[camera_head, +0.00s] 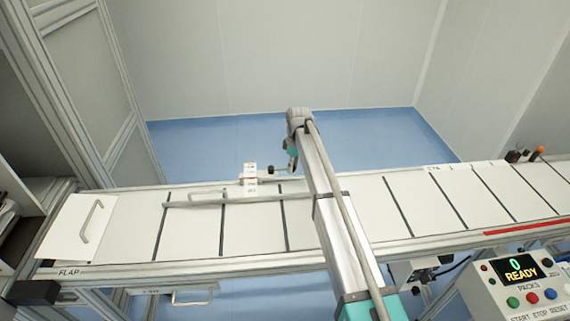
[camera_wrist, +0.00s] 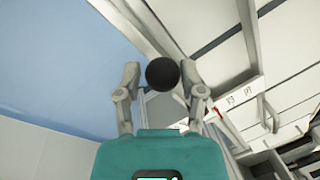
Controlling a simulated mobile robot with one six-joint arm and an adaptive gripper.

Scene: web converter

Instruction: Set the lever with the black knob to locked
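A black round knob (camera_wrist: 162,73) lies between the two fingers of my gripper (camera_wrist: 160,70) in the wrist view. The fingers are apart, with a narrow gap showing beside the knob, so I see no firm grip. In the head view a small dark knob (camera_head: 270,170) sits at the far edge of the conveyor, beside a white block (camera_head: 250,171) with small labels. My gripper (camera_head: 289,160) is just right of that knob, partly hidden by my arm. The label words are too small to read, and the lever's setting cannot be told.
A long rail (camera_head: 208,203) and handle lie along the white conveyor top (camera_head: 190,235). A flap with a handle (camera_head: 78,228) is at the left. Dark and orange-tipped parts (camera_head: 538,150) stand at the far right. A control box (camera_head: 520,285) reading READY is at lower right.

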